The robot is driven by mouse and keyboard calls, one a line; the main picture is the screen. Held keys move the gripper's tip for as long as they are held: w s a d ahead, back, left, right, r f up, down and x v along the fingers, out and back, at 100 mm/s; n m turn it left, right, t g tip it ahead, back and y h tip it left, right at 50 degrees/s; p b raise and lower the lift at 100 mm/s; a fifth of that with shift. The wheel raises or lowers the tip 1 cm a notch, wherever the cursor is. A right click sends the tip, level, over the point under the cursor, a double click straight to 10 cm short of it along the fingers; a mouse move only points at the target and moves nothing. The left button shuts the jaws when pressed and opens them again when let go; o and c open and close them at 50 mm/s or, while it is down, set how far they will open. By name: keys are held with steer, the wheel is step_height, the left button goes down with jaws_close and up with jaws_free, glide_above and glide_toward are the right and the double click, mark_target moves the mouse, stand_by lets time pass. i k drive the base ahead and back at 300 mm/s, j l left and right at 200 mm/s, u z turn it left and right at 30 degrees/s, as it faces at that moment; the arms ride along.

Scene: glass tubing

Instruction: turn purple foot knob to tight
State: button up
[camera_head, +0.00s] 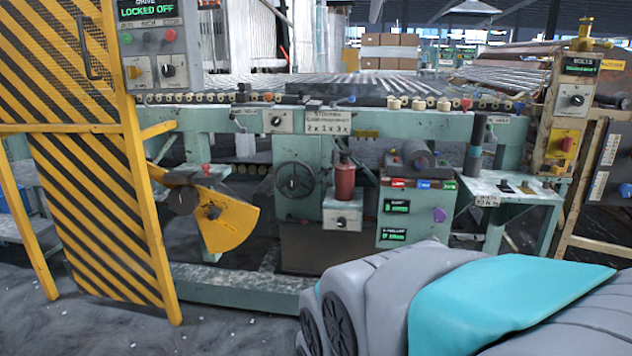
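My grey and teal arm fills the lower right foreground, just below the control box. My gripper's fingers do not show in this view.
A handwheel (295,180) and a red cylinder (345,180) stand left of the box. A yellow striped gate (95,190) is at the left. A green side shelf (515,187) juts out to the right. Grey floor (230,330) lies open at lower left.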

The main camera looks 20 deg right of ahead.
mark_target(440, 215)
steer(key=z, duration=1.35)
